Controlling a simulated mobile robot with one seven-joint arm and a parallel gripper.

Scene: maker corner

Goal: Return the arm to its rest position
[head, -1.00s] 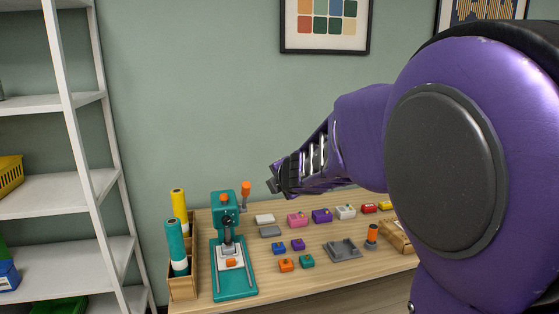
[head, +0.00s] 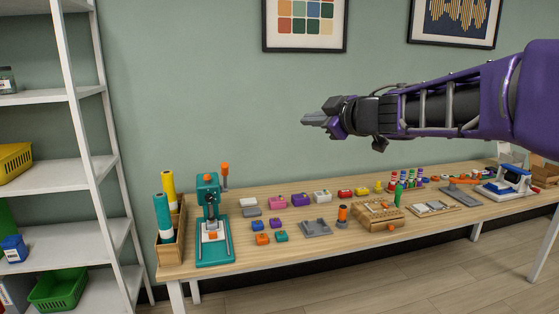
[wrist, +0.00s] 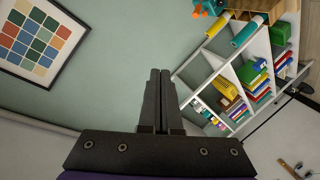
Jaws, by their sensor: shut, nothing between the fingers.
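My gripper (head: 314,121) is raised above the workbench, in front of the green wall, pointing left in the head view. My purple arm comes in from the right edge. In the wrist view my gripper's two dark fingers (wrist: 160,100) are together with nothing between them. My gripper touches nothing that I can see.
The workbench (head: 300,252) below holds a teal press (head: 213,225), small coloured blocks, a grey tray (head: 316,227) and a wooden box (head: 379,214). A white shelf (head: 50,180) stands at the left. A framed picture (head: 305,25) hangs behind. The air around my gripper is clear.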

